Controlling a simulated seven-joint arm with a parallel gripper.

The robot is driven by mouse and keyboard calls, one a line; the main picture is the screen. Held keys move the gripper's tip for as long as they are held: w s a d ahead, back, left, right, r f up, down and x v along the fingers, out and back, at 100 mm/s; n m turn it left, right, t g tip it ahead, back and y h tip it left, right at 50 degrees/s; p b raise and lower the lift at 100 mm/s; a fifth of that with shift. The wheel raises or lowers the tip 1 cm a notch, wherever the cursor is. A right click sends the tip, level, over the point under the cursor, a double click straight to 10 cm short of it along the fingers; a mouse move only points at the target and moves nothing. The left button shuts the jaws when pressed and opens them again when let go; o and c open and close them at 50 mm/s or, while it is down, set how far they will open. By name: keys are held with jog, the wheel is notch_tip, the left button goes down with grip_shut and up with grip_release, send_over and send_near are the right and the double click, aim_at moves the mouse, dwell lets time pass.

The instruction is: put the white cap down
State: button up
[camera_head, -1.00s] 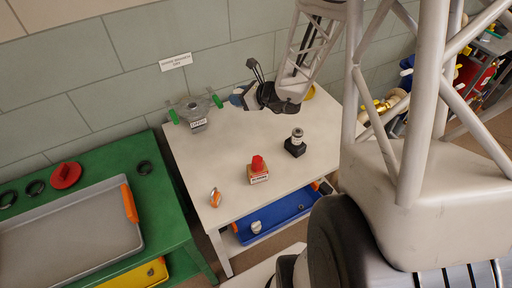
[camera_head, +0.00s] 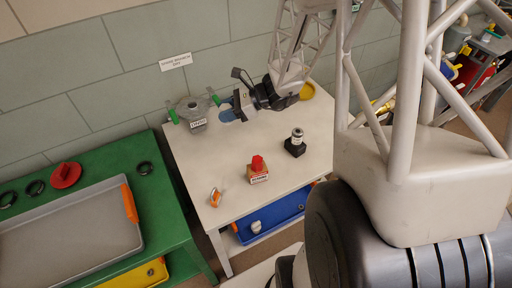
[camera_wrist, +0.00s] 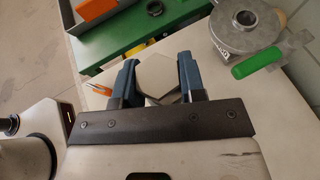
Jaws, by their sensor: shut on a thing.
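My gripper (camera_wrist: 160,84) is shut on the white cap (camera_wrist: 158,72), a pale faceted piece between its two dark blue fingers in the wrist view. In the head view my gripper (camera_head: 243,100) is over the back of the white table (camera_head: 205,160), right of the grey valve body. The cap is small there and partly hidden by the gripper. I cannot tell whether the cap touches the table.
A red-topped box (camera_head: 258,170), a black block (camera_head: 295,146) and an orange-silver piece (camera_head: 215,197) stand nearer. The table's middle is clear.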

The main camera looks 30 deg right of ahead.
jog(key=s+a+f+n+g+h, duration=0.2)
jog(key=s+f+n+g, duration=0.2)
jog(key=s+n+g, duration=0.75)
jog(key=d+n+g+h, duration=0.2)
jog(key=n+h, duration=0.2)
jog(key=s+d+n+g+h, duration=0.1)
jog(key=d+n+g+h, duration=0.1)
jog(key=n+h, duration=0.2)
jog(key=d+n+g+h, duration=0.2)
jog(key=n+h, duration=0.2)
jog(key=shift+s+f+n+g, duration=0.25)
jog(key=shift+s+f+g, duration=0.1)
jog(key=shift+s+f, duration=0.05)
jog(key=w+d+r+n+t+h, duration=0.35)
jog(key=w+n+t+h, duration=0.3)
jog(key=n, duration=0.25)
jog(key=w+d+r+n+t+h, duration=0.2)
jog(key=w+r+n+t+h, duration=0.3)
jog(key=n+t, duration=0.35)
notch_tip(320, 180, down, 11)
jog(key=shift+w+f, duration=0.15)
jog(key=shift+w, duration=0.1)
